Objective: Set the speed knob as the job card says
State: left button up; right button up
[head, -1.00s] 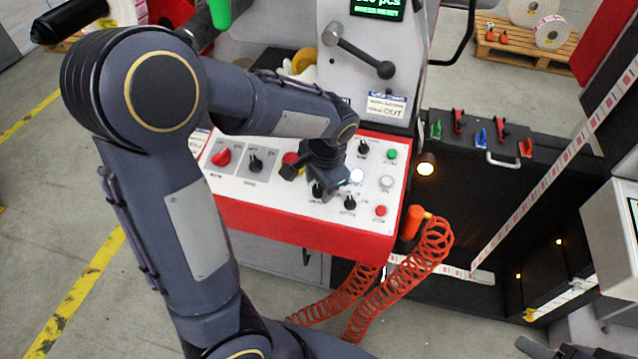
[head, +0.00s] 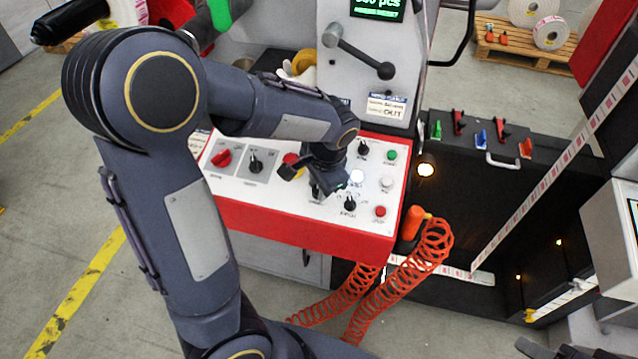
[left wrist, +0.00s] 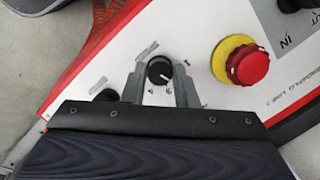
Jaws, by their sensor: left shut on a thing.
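The control panel (head: 300,215) is white with a red edge and bears several black knobs and buttons. My left gripper (head: 323,180) is down at the lower middle of the panel. In the left wrist view my left gripper (left wrist: 160,74) has one finger on each side of a black round knob (left wrist: 159,69) with a white pointer line, and is shut on it. The knob's printed label and scale are partly hidden by the fingers and too small to read. I cannot make out a job card for certain; a small printed card (head: 386,106) is on the grey housing above the panel.
A red emergency stop (left wrist: 250,67) with a yellow collar is close beside the gripper. Another black knob (head: 349,204) and a red button (head: 380,211) are to the right. A coiled orange hose (head: 432,245) hangs at the panel's right. A lever (head: 360,55) stands above.

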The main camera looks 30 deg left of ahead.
aim_at(324, 207)
pick_arm(q)
jog(key=m+t+y, duration=0.1)
jog(key=m, duration=0.5)
jog(key=shift+d+m, duration=0.1)
jog(key=shift+m, duration=0.2)
dwell(0.4)
jog(key=o, duration=1)
jog(key=shift+s, duration=0.1)
jog(key=p+v, duration=0.1)
jog(key=v, duration=0.7)
jog(key=shift+f, duration=0.1)
jog(key=s+n+t+h, duration=0.1)
jog(key=s+n+h, duration=0.1)
jog(key=s+n, duration=0.2)
jog(key=s+d+r+n+t+h, duration=0.1)
jog(key=s+n+h, duration=0.1)
jog(key=s+n, duration=0.3)
jog(key=s+r+n+t+h, duration=0.1)
jog(key=s+n+h, duration=0.1)
jog(key=s+n, duration=0.3)
jog(key=shift+s+d+t+h, duration=0.15)
jog(key=shift+s+d+h, duration=0.05)
jog(key=shift+s, duration=0.3)
jog(key=shift+s+d+t+h, duration=0.15)
jog(key=shift+s+h, duration=0.05)
jog(key=shift+s, duration=0.25)
